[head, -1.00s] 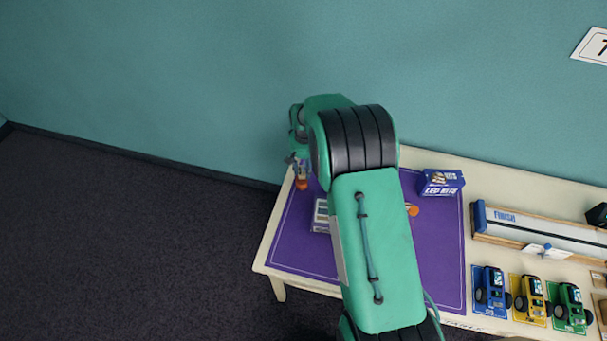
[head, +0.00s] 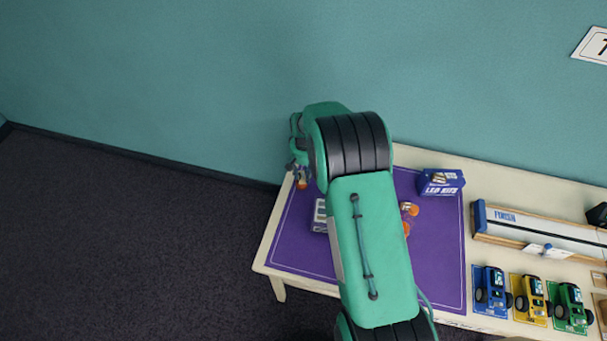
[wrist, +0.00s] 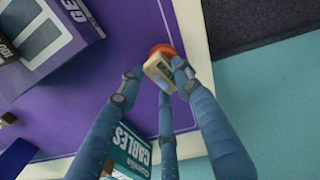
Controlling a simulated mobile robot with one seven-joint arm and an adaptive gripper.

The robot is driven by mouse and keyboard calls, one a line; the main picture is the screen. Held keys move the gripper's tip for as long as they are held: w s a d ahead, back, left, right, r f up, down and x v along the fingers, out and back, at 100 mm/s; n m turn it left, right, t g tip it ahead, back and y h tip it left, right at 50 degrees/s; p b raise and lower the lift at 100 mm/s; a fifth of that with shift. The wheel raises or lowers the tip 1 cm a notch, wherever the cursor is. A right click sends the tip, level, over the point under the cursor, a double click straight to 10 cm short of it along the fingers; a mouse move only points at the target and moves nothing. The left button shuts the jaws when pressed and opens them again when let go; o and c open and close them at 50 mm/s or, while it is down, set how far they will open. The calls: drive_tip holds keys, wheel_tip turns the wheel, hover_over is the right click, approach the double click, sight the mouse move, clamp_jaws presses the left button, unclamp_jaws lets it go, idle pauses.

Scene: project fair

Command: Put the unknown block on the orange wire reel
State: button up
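A small beige block (wrist: 157,73) with a greyish face is between the blue fingers of my gripper (wrist: 160,78) in the wrist view. The fingers are closed in around it, and it looks tilted. An orange round thing, seemingly the orange wire reel (wrist: 165,50), shows partly behind the block, near the table corner. Whether block and reel touch cannot be told. In the head view my gripper (head: 298,172) is just above the orange reel (head: 303,185) at the table's back left corner; the block is not clear there.
A purple mat (head: 440,260) covers this table end. A white-and-purple box (head: 320,215), a blue kit box (head: 441,182) and orange items (head: 408,209) stand on it. A cables box (wrist: 130,152) is close to my fingers. Toy cars and a track are at right.

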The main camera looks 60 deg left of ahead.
sight(304, 174)
drive_tip(key=o, duration=0.4)
drive_tip(key=shift+o, duration=0.2)
wheel_tip(304, 174, up, 12)
drive_tip(key=shift+p, duration=0.3)
idle(0.3)
drive_tip(key=shift+r, duration=0.1)
idle(0.5)
drive_tip(key=shift+w, duration=0.1)
idle(0.3)
